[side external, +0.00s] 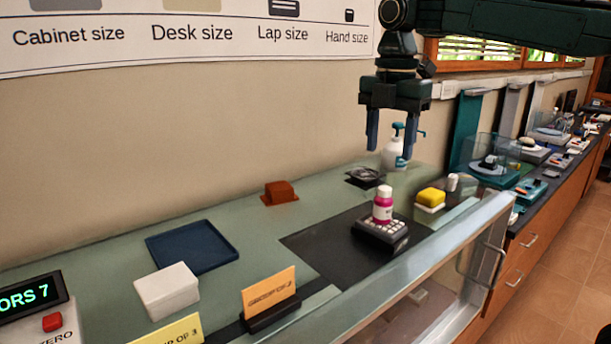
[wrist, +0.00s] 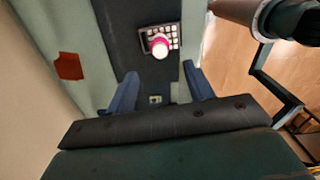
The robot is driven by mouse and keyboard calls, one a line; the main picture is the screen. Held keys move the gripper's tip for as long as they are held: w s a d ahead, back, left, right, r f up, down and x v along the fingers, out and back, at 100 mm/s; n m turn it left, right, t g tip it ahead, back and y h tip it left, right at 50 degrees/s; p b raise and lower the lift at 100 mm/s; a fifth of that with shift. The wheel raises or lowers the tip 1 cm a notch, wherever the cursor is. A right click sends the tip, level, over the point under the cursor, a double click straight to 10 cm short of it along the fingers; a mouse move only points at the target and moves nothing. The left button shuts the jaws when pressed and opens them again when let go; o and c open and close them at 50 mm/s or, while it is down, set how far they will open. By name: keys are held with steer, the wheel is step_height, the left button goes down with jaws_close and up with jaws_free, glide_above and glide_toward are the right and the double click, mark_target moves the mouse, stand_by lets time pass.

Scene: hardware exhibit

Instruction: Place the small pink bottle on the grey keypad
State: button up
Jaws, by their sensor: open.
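The small pink bottle (side external: 383,206) with a white cap and label stands upright on the keypad (side external: 380,233), which has a dark body and pale keys. In the wrist view the bottle (wrist: 159,46) is seen from above, over the keys of the keypad (wrist: 174,35). My gripper (side external: 387,145) is open and empty, above and apart from the bottle. In the wrist view my gripper's blue fingers (wrist: 160,85) are spread, with nothing between them but the dark surface below.
A white pump bottle (side external: 394,152) stands behind the gripper. A yellow-and-white block (side external: 431,199) is right of the keypad. A brown block (side external: 280,192), a blue tray (side external: 193,247) and a white box (side external: 166,291) lie left. A metal-framed glass edge (side external: 440,262) runs along the front.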

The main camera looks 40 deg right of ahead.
steer(key=shift+s+m, duration=0.4)
steer(key=shift+s, duration=0.1)
steer(key=s+f+m+t, duration=0.2)
steer(key=s+f+m, duration=0.3)
steer(key=s+m, duration=0.4)
steer(key=s+d+f+m+t, duration=0.1)
steer(key=s+f+m+t, duration=0.2)
steer(key=s+f+m, duration=0.3)
steer(key=s+m, duration=0.4)
steer(key=s, duration=0.2)
steer(key=shift+s+t, duration=0.3)
